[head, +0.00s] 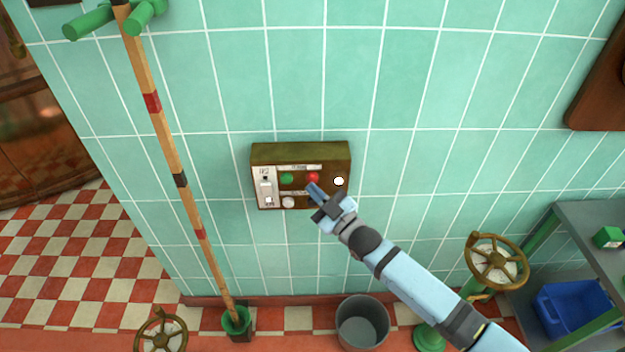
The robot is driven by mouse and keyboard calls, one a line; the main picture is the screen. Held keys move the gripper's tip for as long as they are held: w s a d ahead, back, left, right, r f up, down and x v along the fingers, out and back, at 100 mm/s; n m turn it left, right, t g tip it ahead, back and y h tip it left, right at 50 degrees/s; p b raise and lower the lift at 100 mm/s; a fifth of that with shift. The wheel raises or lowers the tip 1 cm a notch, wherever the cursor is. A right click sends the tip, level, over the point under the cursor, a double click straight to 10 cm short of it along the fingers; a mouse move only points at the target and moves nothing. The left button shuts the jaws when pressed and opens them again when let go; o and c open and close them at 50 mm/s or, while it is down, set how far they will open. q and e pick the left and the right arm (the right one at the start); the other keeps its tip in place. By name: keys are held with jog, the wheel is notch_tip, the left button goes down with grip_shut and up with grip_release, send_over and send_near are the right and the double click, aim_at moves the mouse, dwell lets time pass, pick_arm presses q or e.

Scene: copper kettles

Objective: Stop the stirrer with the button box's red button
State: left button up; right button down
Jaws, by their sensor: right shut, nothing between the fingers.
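The button box (300,150) is a brass-brown box on the green tiled wall, in the middle of the head view. Its red button (313,177) is on the upper part of the front, right of a green button (287,179). A white button (288,202) is below, and a white round part (339,181) is at the right. A switch (266,190) is on a pale plate at the left. My right gripper (312,188) is shut and empty, its tip just below the red button. I cannot tell whether it touches the box. The stirrer is not identifiable. My left gripper is not in view.
A wooden pole (165,140) with red and black bands stands left of the box. Below are a grey bucket (362,322) and valve wheels (496,261). A grey table (590,222) with a blue bin (575,306) is at right. The wall around the box is clear.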

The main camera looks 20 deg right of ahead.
dwell(0.7)
jog(key=shift+w, duration=0.1)
jog(key=shift+w+d, duration=0.1)
jog(key=shift+w, duration=0.25)
dwell(0.4)
jog(key=shift+w+d, duration=0.1)
jog(key=shift+w, duration=0.3)
dwell(0.4)
jog(key=shift+s, duration=0.1)
jog(key=shift+s+a+p, duration=0.2)
jog(key=shift+s+p, duration=0.15)
jog(key=shift+s, duration=0.4)
